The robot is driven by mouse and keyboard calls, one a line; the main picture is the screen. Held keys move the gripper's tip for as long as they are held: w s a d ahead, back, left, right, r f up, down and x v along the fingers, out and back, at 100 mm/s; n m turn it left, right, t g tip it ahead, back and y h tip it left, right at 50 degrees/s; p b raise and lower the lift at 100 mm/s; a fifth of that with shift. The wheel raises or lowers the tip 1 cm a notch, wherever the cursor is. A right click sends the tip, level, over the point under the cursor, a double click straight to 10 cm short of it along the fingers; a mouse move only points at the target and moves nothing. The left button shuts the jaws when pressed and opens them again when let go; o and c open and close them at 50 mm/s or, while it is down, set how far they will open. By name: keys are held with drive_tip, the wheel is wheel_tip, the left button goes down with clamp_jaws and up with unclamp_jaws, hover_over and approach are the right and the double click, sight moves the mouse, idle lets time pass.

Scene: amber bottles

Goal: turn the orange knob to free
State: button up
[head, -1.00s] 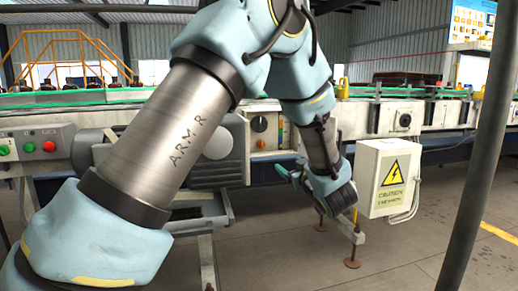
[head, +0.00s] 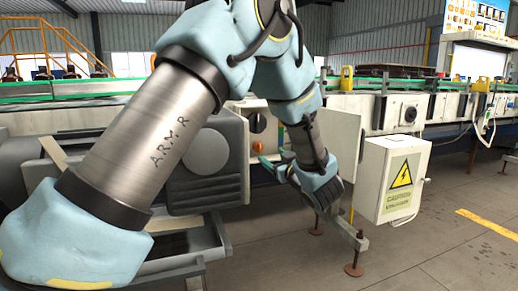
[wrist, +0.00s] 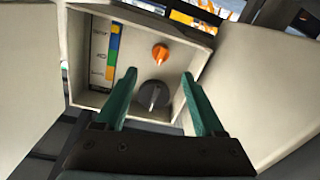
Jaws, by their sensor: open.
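The orange knob (wrist: 160,53) is on a pale recessed panel in the wrist view, just beyond my fingertips and roughly midway between them. It also shows in the head view (head: 257,147), below a black knob. My gripper (wrist: 160,73) is open and empty, its two teal fingers pointing at the panel. In the head view my gripper (head: 272,164) is just below and right of the orange knob. The fingers look apart from the knob. I cannot read which position it is set to.
The black knob (wrist: 153,95) lies between my fingers in the wrist picture, close to the orange one. A coloured label strip (wrist: 105,55) is beside them. Pale panel walls surround the recess. A caution box (head: 390,180) stands right of my arm; open floor lies beyond.

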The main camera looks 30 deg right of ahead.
sight(261, 149)
drive_tip(key=w, duration=0.9)
drive_tip(key=shift+d, duration=0.25)
drive_tip(key=shift+c, duration=0.2)
clamp_jaws()
